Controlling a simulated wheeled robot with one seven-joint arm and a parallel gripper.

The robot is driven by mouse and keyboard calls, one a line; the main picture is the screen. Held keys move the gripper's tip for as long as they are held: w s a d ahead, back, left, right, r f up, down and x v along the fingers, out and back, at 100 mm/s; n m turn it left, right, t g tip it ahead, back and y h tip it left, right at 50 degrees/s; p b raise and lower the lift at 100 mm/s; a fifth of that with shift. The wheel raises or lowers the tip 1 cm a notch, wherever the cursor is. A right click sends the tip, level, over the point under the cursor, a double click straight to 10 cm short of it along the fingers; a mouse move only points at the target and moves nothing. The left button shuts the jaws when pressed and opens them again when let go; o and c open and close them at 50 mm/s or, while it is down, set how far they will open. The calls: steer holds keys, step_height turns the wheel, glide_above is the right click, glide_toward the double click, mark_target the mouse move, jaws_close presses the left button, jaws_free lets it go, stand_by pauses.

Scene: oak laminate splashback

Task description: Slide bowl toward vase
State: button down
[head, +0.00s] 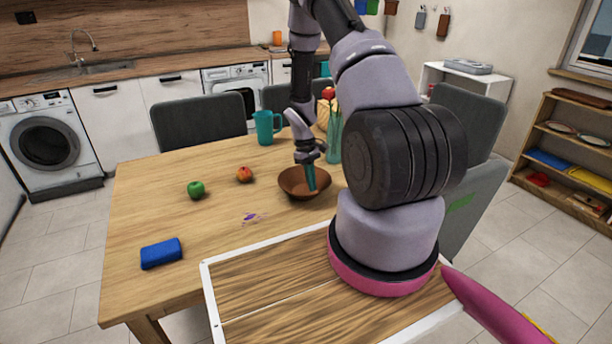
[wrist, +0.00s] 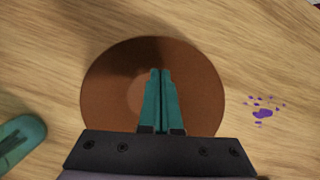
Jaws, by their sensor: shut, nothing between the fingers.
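A brown bowl (head: 291,184) stands on the wooden table, and it fills the middle of the wrist view (wrist: 105,95). My gripper (head: 311,186) points down with its teal fingers over the inside of the bowl; the fingers also show in the wrist view (wrist: 161,75). The fingers are shut together with nothing between them. I cannot tell whether the tips touch the bowl. A green glass vase (head: 334,138) with flowers stands just behind and to the right of the bowl, partly hidden by my arm. A teal rounded thing, perhaps the vase, shows at the left of the wrist view (wrist: 18,140).
A blue sponge (head: 161,253) lies near the table's left edge. A purple stain (head: 250,217) marks the wood. Chairs surround the far side.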

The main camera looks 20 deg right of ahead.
steer(key=shift+s+d, duration=0.1)
steer(key=shift+s, duration=0.35)
steer(key=s, duration=0.2)
steer(key=s+d, duration=0.1)
steer(key=s, duration=0.1)
steer(key=shift+d, duration=0.1)
steer(key=shift+w, duration=0.1)
